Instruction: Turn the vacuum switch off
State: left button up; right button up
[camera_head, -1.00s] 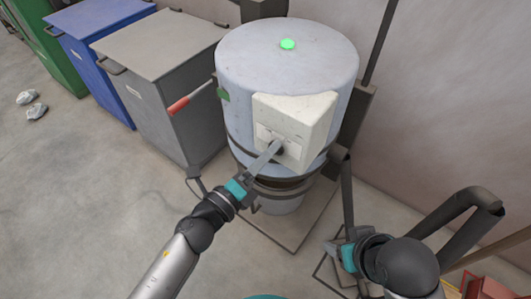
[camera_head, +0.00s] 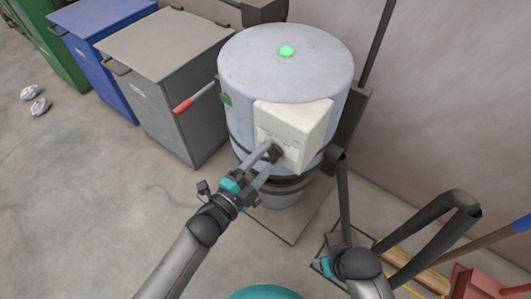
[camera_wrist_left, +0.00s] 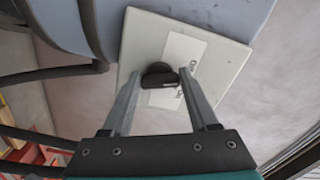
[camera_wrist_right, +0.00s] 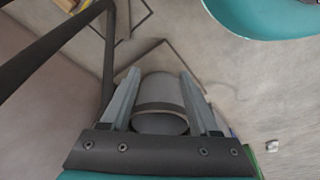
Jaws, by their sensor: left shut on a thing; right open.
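The vacuum switch is a black knob (camera_head: 276,153) on a white box (camera_head: 297,118) fixed to the front of a large grey-blue drum (camera_head: 285,80). The knob also shows in the left wrist view (camera_wrist_left: 159,73), in front of a white label. My left gripper (camera_head: 268,160) is shut on the knob, one finger on each side. A green lamp (camera_head: 287,51) is lit on the drum's lid. My right gripper (camera_wrist_right: 160,73) is open and low beside the drum, with only empty space between its fingers; its fingers are hard to see in the head view.
A grey bin (camera_head: 165,90), a blue bin (camera_head: 90,55) and a green bin (camera_head: 45,45) stand at the left. A red-ended handle (camera_head: 190,102) sticks out left of the drum. Dark pipes (camera_head: 425,235) rise near my right arm.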

pick_arm(q)
jog(key=shift+n+p, duration=0.4)
jog(key=shift+n, duration=0.6)
pick_arm(e)
jog(key=shift+s+d+f, duration=0.1)
jog(key=shift+s+f, duration=0.6)
jog(key=shift+f, duration=0.35)
pick_arm(q)
jog(key=o, duration=1.4)
jog(key=shift+s, duration=0.1)
jog(key=p+v, duration=0.3)
jog(key=v, duration=1.2)
jog(key=shift+a, duration=0.1)
pick_arm(e)
jog(key=s+d+f, duration=0.2)
jog(key=s+f, duration=0.1)
jog(key=f, duration=0.3)
jog(key=shift+s+d+g, duration=0.2)
jog(key=shift+d+g, duration=0.1)
jog(key=shift+d, duration=0.1)
